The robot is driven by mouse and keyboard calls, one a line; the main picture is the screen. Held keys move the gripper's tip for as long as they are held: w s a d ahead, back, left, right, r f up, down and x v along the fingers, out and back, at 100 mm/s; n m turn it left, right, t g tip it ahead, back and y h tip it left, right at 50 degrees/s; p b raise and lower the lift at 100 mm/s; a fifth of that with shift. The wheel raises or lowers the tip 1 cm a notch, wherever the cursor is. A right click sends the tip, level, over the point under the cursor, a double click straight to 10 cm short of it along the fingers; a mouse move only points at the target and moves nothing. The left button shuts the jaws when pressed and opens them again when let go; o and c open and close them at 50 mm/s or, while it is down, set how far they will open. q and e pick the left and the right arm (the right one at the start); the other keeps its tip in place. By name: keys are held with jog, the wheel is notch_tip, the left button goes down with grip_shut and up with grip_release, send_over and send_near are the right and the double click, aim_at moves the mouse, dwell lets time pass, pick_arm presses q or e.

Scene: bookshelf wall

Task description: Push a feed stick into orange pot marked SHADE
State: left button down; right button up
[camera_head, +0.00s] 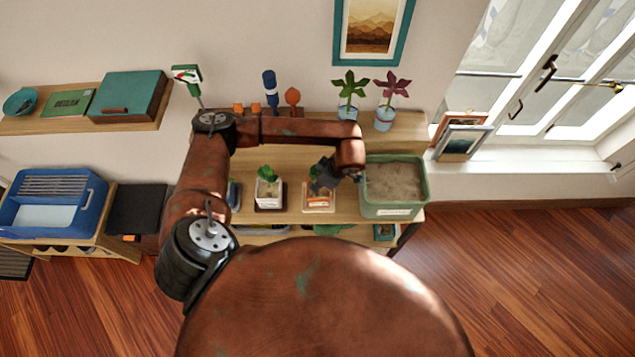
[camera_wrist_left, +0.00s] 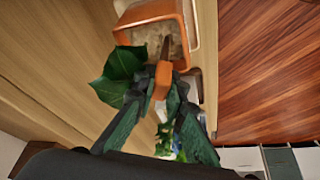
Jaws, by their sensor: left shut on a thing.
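An orange pot (camera_head: 318,204) with pale soil stands on the shelf unit, left of a green bin; its marking is too small to read. The pot's orange rim also shows at the top of the left wrist view (camera_wrist_left: 150,12). My left gripper (camera_head: 327,178) is at this pot and partly hides it. In the left wrist view my left gripper (camera_wrist_left: 163,88) is shut on the orange head of a feed stick (camera_wrist_left: 163,76). The stick's dark spike points at the soil; I cannot tell whether its tip is in it. A green leaf (camera_wrist_left: 122,72) is beside the fingers. My right gripper is out of view.
The green bin (camera_head: 367,208) with grey-brown contents stands close on the right. A white pot (camera_head: 268,190) with a green plant stands on the left.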

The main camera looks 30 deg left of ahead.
pick_arm(q)
jog(key=shift+f+b, duration=0.4)
jog(key=shift+f, duration=0.15)
jog(key=shift+f+b, duration=1.05)
jog(key=shift+f, duration=0.15)
jog(key=c, duration=1.9)
grip_release()
jog(key=shift+o, duration=0.3)
jog(key=o, duration=0.4)
jog(key=shift+r, duration=0.15)
jog(key=shift+a+p+v, duration=0.15)
jog(key=shift+p+v, duration=0.9)
jog(key=shift+v, duration=1.1)
jog(key=shift+a+p+v, duration=0.2)
jog(key=shift+p+v, duration=0.85)
jog(key=shift+v, duration=1.15)
